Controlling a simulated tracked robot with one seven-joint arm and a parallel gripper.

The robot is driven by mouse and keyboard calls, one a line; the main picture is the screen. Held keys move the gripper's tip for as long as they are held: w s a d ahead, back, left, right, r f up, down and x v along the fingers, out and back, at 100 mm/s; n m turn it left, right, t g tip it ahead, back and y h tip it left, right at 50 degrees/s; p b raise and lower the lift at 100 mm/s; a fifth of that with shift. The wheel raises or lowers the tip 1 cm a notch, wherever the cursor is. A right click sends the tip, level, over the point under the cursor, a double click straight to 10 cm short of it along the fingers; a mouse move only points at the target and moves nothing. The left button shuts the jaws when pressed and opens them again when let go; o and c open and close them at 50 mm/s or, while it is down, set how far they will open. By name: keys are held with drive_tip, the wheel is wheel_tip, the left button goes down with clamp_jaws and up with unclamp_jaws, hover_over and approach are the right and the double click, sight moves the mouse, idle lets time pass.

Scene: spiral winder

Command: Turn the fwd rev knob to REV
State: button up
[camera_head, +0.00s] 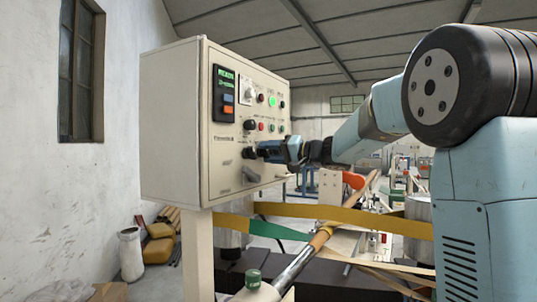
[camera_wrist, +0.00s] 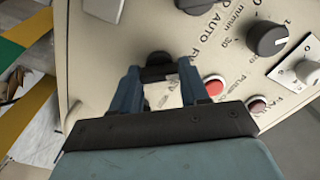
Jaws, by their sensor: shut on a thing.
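The cream control panel (camera_head: 225,165) stands left of centre in the head view, and its face (camera_wrist: 228,62) shows in the wrist view. My gripper (camera_head: 262,150) reaches it from the right, low on the face. In the wrist view the two blue fingers of my gripper (camera_wrist: 160,78) are on either side of a black knob (camera_wrist: 157,60) and shut on it. This appears to be the fwd rev knob; the label beside it is partly hidden by the fingers. Its pointer direction cannot be told.
A black dial (camera_wrist: 267,38) and a red button (camera_wrist: 214,86) sit near the fingers. A grey handle (camera_head: 250,177) is below the gripper. A display (camera_head: 224,93) is higher up. Yellow and green bands (camera_head: 278,229) cross below the panel.

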drive_tip(key=shift+f, duration=0.15)
drive_tip(key=shift+c, duration=0.7)
drive_tip(key=shift+f+m, duration=0.15)
drive_tip(key=shift+m, duration=6.95)
